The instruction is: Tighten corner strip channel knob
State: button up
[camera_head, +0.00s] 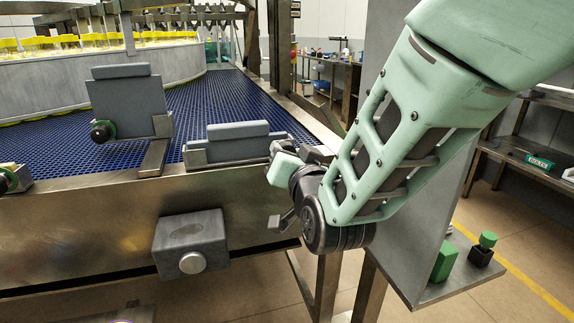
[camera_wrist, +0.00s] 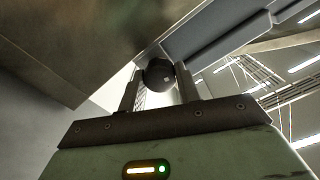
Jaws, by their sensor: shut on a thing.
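A round black knob (camera_wrist: 160,74) sits between the two fingers of my gripper (camera_wrist: 158,79) in the wrist view. The fingers stand on either side of it, and the gripper is shut on it. A grey strip (camera_wrist: 215,42) runs up to the right just beyond the knob. In the head view my gripper is at the right end of the conveyor, beside a low grey strip channel (camera_head: 232,150). The held knob is hidden there by my wrist. Whether the knob is tight cannot be told.
Another channel plate (camera_head: 125,104) stands left, with a black and green knob (camera_head: 102,131). The blue conveyor belt (camera_head: 205,100) lies behind the steel side rail (camera_head: 75,225). A grey box (camera_head: 190,243) juts from the rail. A green block (camera_head: 444,263) sits on the right shelf.

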jog(key=m+b, duration=1.5)
jog(key=b, duration=0.4)
jog(key=shift+f, duration=0.2)
jog(key=shift+m, duration=0.3)
jog(key=o, duration=1)
jog(key=shift+r, duration=0.15)
jog(key=shift+c, duration=0.2)
jog(key=shift+s, duration=0.1)
